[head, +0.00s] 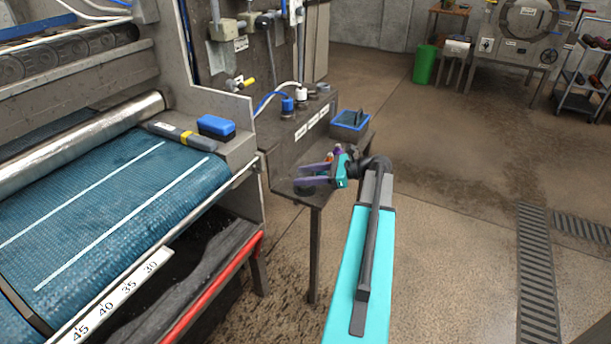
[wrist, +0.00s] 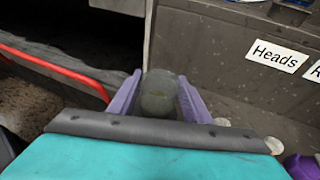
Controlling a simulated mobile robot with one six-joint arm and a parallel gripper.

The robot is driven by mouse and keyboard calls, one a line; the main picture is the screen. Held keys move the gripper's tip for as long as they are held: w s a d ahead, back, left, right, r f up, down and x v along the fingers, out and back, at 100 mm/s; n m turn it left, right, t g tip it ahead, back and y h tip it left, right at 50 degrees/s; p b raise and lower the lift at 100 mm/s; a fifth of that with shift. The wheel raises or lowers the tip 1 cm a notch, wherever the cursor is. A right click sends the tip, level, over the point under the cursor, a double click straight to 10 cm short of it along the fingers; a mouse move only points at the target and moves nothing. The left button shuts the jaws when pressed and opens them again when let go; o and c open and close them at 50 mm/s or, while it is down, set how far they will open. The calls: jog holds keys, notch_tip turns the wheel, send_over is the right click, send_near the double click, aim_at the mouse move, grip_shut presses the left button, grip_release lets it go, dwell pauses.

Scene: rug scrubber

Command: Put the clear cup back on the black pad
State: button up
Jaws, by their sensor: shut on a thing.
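My gripper (head: 300,174) has purple fingers and is at the small dark side table (head: 315,199), near its front left part. In the wrist view the fingers (wrist: 157,98) are closed on both sides of the clear cup (wrist: 158,94), which looks greenish and see-through. In the head view I cannot make out the cup clearly between the fingers. A dark round shape that looks like the black pad (head: 304,191) lies on the table just below the fingers. I cannot tell whether the cup touches it. The pad does not show in the wrist view.
A blue tray (head: 350,125) stands at the table's back. Small orange and purple items stand close behind my gripper; a purple one (wrist: 302,167) shows in the wrist view. The labelled ledge, red bar (head: 215,285) and blue belt lie left. Floor to the right is open.

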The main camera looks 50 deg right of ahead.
jog(key=o, duration=1.2)
jog(key=shift+r, duration=0.1)
jog(key=p+v, duration=0.1)
jog(key=v, duration=1.1)
